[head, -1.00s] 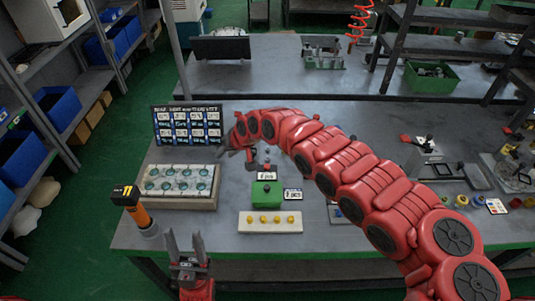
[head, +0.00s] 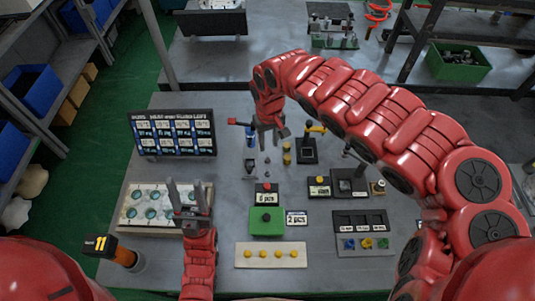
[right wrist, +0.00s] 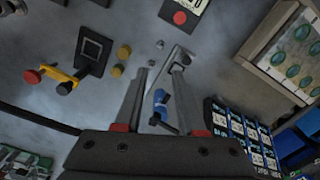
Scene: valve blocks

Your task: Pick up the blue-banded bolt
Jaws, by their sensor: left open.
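My right gripper (head: 268,128) points down above the table. In the wrist view its fingers (right wrist: 159,74) are apart, with nothing seen gripped. My left gripper (head: 187,192) is open and empty by the round-pocket tray.
The round-pocket tray (head: 128,225) stands at left before a dark label board (head: 173,146). A green block (head: 267,230), a beige strip with yellow pegs (head: 243,258) and a yellow-handled fixture (head: 307,157) are nearby.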

